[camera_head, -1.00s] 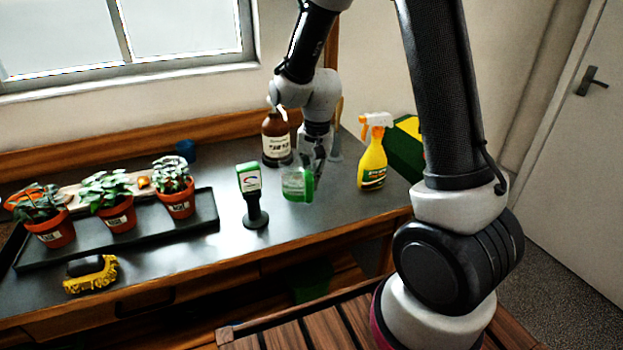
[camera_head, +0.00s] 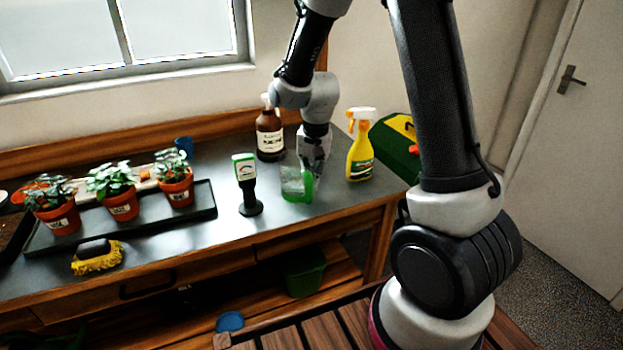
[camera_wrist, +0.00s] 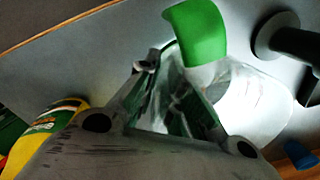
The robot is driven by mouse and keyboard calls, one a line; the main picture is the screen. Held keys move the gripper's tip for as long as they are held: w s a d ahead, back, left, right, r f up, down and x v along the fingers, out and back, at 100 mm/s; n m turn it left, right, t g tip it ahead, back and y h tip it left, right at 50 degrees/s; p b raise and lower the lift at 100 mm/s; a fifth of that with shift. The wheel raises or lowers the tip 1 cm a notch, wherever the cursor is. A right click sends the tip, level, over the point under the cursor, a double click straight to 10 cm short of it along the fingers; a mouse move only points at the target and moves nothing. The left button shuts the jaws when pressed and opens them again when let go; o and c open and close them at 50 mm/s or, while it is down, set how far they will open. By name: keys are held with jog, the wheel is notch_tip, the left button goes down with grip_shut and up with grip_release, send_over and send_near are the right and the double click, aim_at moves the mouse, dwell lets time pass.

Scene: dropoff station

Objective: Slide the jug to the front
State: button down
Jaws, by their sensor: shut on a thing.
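The jug (camera_head: 293,184) is clear with green parts and stands upright on the dark bench top, near its front edge. My gripper (camera_head: 313,170) comes down from behind at the jug's right side and is shut on it. In the wrist view, the clear jug body (camera_wrist: 258,100) lies beyond my fingers (camera_wrist: 178,95), with a broad green part at the top. Green also shows between the fingers. The fingers partly hide where they grip.
A green-and-white device on a black stand (camera_head: 245,185) is just left of the jug. A brown bottle (camera_head: 269,137) stands behind, a yellow spray bottle (camera_head: 360,152) to the right.

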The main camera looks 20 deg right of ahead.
jog(key=c, duration=1.5)
grip_release()
jog(key=shift+o, duration=0.2)
jog(key=r, duration=1.2)
jog(key=shift+s+d, duration=0.2)
jog(key=shift+d, duration=0.15)
